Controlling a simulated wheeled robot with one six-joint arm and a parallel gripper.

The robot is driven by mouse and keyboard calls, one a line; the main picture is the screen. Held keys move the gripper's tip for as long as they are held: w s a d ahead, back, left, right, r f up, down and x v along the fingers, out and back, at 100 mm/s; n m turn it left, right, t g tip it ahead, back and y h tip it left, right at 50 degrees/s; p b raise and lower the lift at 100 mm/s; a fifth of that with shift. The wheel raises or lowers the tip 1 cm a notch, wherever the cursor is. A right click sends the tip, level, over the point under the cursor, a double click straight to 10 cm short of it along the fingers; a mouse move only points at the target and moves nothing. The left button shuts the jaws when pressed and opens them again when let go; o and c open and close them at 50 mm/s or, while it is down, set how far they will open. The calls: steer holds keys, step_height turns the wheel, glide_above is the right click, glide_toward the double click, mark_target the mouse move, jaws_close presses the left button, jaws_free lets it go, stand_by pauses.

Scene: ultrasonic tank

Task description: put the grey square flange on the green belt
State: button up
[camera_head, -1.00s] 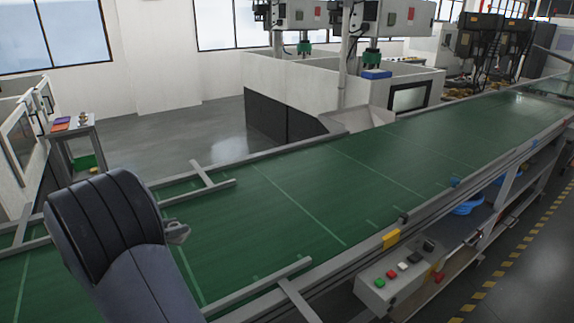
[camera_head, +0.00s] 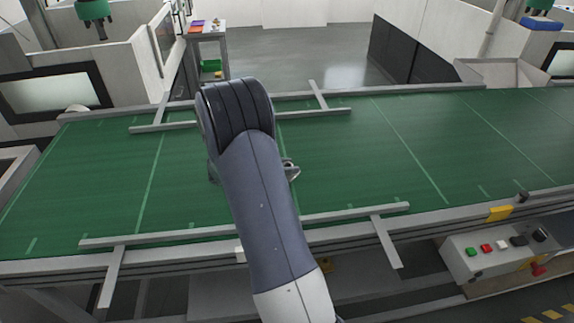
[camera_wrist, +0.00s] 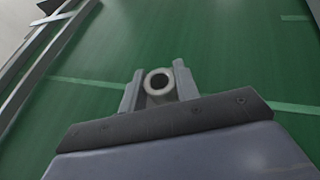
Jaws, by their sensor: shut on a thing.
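The grey flange (camera_wrist: 159,82) is in the wrist view, its round bore facing the camera. My gripper (camera_wrist: 158,88) is shut on it, one finger on each side. In the head view my arm hides most of the gripper; a small grey part of the gripper or flange (camera_head: 291,171) shows at its right side. The green belt (camera_head: 350,150) runs across the head view, and its surface (camera_wrist: 230,50) lies behind the flange in the wrist view. The flange appears over the belt; I cannot tell its height above it.
Grey guide rails line the belt's far side (camera_head: 240,116) and near side (camera_head: 250,228). A control box (camera_head: 500,252) with coloured buttons stands at the near right. A small table (camera_head: 207,35) stands beyond the belt. The belt to the right of my arm is clear.

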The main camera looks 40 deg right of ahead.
steer(key=shift+f, duration=0.15)
steer(key=o, duration=1.1)
steer(key=shift+c, duration=0.2)
steer(key=shift+r, duration=0.2)
steer(key=b+v, duration=0.2)
steer(key=v, duration=1)
